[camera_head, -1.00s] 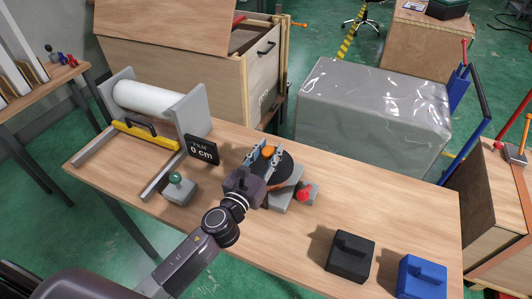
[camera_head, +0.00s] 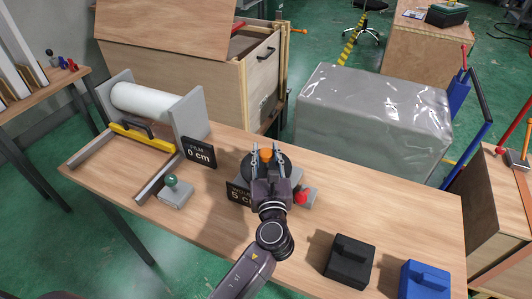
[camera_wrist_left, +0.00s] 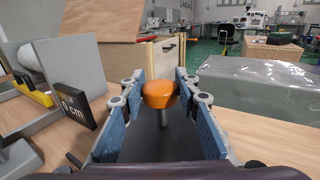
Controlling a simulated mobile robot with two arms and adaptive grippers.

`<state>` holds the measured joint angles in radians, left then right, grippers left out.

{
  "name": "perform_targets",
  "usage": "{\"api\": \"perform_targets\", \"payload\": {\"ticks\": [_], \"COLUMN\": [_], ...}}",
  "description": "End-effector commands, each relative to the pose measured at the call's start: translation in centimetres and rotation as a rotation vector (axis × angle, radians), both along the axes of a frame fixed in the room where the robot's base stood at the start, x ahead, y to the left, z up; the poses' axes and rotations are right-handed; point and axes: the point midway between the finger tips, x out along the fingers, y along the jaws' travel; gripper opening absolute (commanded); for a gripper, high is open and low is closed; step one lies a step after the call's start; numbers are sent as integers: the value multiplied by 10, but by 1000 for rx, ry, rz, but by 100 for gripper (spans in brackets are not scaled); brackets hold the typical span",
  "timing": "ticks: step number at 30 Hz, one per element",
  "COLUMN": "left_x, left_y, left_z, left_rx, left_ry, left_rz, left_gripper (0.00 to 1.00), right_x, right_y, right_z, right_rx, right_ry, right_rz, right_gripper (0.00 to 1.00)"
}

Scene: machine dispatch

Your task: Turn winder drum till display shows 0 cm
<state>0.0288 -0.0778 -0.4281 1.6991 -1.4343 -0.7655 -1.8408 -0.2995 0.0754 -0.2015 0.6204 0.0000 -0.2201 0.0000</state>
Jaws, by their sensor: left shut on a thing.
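The winder drum (camera_head: 283,163) is a dark disc on a grey base on the table. Its orange knob (camera_head: 266,156) stands up between the fingers of my left gripper (camera_head: 266,152), which is shut on it. In the left wrist view the orange knob (camera_wrist_left: 160,95) sits between the blue-padded fingers (camera_wrist_left: 158,100). A black display (camera_head: 238,193) in front of the drum reads about 5 cm under "WOUND", partly covered by my gripper. Another display, marked "FILM" (camera_head: 200,152), reads 0 cm. My right gripper is not in view.
A white film roll (camera_head: 148,101) sits in a grey stand with a yellow bar (camera_head: 143,138) at left. A green-knobbed box (camera_head: 175,191) and a red button (camera_head: 302,195) flank the drum. Black (camera_head: 349,262) and blue (camera_head: 423,280) blocks sit at front right. A wrapped grey block (camera_head: 375,125) stands behind.

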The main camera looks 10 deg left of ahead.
Motion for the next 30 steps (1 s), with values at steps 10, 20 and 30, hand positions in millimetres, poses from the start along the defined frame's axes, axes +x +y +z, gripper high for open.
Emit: {"api": "perform_targets", "payload": {"ticks": [10,20,30], "left_x": [0,0,-28], "left_y": [0,0,-10], "left_z": [-2,-1,-2], "left_rx": [-2,-1,-2], "left_ry": [3,2,3], "left_rz": [0,0,-1], "left_gripper": [32,48,48], "right_x": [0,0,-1], "right_y": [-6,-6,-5], "right_z": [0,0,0], "right_rx": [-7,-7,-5], "right_ry": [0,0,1], "right_rz": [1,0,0], "right_gripper": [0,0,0]}}
